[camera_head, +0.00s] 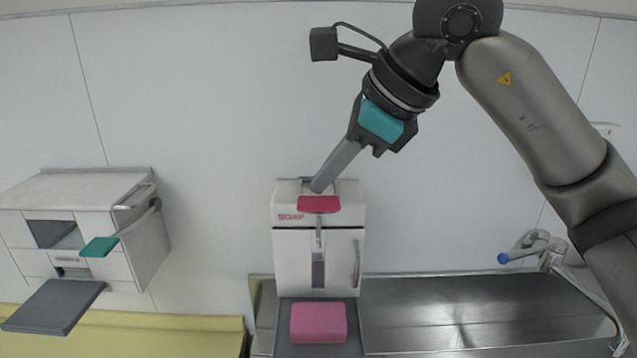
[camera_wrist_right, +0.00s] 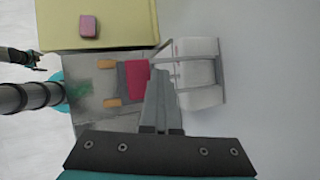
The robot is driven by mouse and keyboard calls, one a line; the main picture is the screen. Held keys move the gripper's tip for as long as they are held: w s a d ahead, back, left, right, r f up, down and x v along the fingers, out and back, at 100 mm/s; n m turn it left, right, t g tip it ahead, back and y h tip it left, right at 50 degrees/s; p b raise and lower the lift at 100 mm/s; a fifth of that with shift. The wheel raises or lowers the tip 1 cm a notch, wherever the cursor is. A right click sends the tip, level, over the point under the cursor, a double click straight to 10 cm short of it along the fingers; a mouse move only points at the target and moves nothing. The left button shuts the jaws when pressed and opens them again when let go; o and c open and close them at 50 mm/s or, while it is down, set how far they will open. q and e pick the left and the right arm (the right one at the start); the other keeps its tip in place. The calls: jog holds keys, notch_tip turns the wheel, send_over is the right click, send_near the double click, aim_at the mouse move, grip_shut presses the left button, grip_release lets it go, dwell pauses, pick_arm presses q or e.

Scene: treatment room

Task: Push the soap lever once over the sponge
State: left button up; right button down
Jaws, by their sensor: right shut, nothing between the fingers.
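The white soap dispenser (camera_head: 290,248) stands against the wall in the head view, marked SOAP. Its red lever pad (camera_head: 318,204) sticks out at the top front. The pink sponge (camera_head: 318,323) lies on a dark grey mat (camera_head: 289,350) below the lever. My right gripper (camera_head: 319,187) is shut and empty, slanting down with its tips just above the lever pad's back edge. I cannot tell whether they touch. In the right wrist view the shut fingers (camera_wrist_right: 160,126) point towards the dispenser (camera_wrist_right: 198,76). My left gripper is not clearly visible.
A steel counter (camera_head: 450,312) runs to the right, with a blue-tipped tap handle (camera_head: 503,258). At left, another white wall dispenser (camera_head: 95,225) has a green pad (camera_head: 99,247) and a grey tray (camera_head: 55,306). A yellow surface (camera_head: 165,338) lies below it.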

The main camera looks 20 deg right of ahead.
jog(key=shift+w+r+p, duration=0.15)
jog(key=shift+r+p, duration=0.35)
jog(key=shift+r, duration=0.3)
jog(key=r+p, duration=0.2)
jog(key=w+r+p, duration=0.1)
jog(key=r+p, duration=0.1)
jog(key=r, duration=0.1)
jog(key=shift+w+d, duration=0.15)
jog(key=shift+d, duration=0.05)
jog(key=shift+f, duration=0.1)
dwell(0.3)
